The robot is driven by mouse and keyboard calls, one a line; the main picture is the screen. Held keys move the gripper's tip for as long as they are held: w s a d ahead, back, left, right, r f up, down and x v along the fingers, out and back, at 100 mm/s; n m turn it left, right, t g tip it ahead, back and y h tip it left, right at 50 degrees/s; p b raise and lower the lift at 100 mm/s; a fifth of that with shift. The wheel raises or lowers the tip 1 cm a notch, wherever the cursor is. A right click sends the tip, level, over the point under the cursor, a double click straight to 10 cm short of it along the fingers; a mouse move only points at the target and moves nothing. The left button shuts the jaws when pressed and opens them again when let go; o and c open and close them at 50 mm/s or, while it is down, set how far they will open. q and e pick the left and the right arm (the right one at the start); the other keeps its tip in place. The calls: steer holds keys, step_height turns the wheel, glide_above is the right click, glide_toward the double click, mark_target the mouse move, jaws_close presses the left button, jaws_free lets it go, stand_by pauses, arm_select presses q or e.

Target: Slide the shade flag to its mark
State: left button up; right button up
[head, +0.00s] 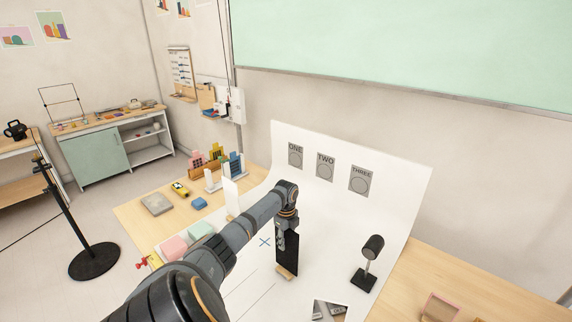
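The shade flag (289,262) is a dark upright panel on a small wooden foot, standing on the white backdrop sheet. My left gripper (280,243) points down at the flag's upper left part and overlaps it in the picture. Whether its fingers touch or hold the panel cannot be told, nor whether they are open or shut. A blue cross mark (265,242) lies on the sheet just left of the flag. Thin dark lines run across the sheet in front of it. My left arm hides part of the sheet. My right gripper is out of view.
A dark lamp on a stand (368,262) stands right of the flag. Cards labelled ONE, TWO, THREE (326,169) are on the backdrop's upright part. A small white panel (230,197) stands left. Small props, including a yellow toy car (180,189), lie on the table's left side.

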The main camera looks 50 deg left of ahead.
arm_select(q)
step_height(320, 180, up, 12)
stand_by(0.4)
stand_by(0.3)
